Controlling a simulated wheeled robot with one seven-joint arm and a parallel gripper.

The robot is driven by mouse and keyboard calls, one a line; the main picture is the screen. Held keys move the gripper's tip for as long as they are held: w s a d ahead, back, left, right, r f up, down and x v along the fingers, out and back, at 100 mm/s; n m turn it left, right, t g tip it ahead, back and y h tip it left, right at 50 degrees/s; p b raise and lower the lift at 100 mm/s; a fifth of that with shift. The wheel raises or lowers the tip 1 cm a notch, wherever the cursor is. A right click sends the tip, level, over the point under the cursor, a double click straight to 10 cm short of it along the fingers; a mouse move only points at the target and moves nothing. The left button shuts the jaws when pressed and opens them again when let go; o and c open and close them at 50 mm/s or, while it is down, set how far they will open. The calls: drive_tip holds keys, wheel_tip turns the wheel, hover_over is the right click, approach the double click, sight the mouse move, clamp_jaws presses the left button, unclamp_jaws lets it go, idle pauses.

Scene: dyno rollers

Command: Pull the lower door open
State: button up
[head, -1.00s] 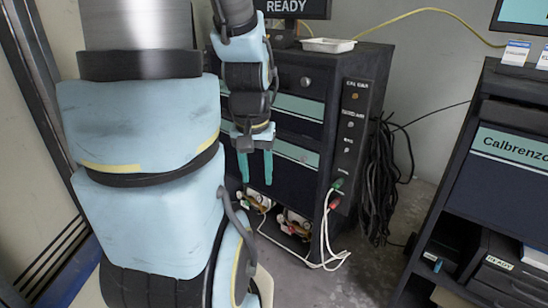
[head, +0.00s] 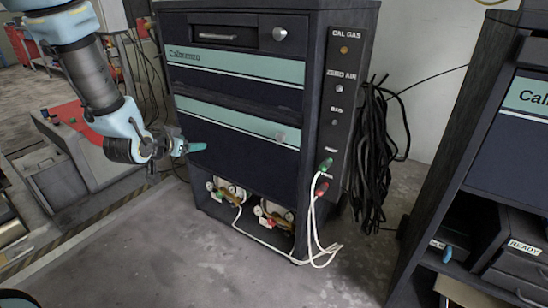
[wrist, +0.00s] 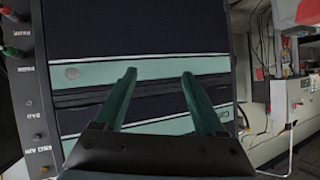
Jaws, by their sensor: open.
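The lower door (head: 240,148) is a dark navy panel with a teal stripe along its top, on the black cabinet. It looks shut. Its small round knob (head: 281,137) sits at the right end of the stripe. My gripper (head: 196,147) is open and empty near the door's left side, away from the knob. In the wrist view the cabinet appears upside down. There the knob (wrist: 72,72) is on the stripe at the left, and my open fingers (wrist: 158,74) point at the lower door (wrist: 150,30) to the right of it.
The upper door (head: 235,66), also with a teal stripe, is above. Below are gas fittings (head: 272,215) and white hoses (head: 312,225). Black cables (head: 376,150) hang at the cabinet's right. Another cabinet (head: 490,170) stands far right. The floor (head: 190,255) in front is clear.

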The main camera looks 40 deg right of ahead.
drive_tip(key=s+d+f+m+g+h+b, duration=0.1)
drive_tip(key=s+d+f+m+h+b, duration=0.25)
drive_tip(key=s+d, duration=0.45)
drive_tip(key=m+g+h, duration=0.1)
drive_tip(key=g+h, duration=0.1)
drive_tip(key=h, duration=0.2)
approach(279, 139)
drive_tip(key=x, duration=0.9)
drive_tip(key=shift+d, duration=0.1)
drive_tip(key=shift+c, duration=0.4)
clamp_jaws()
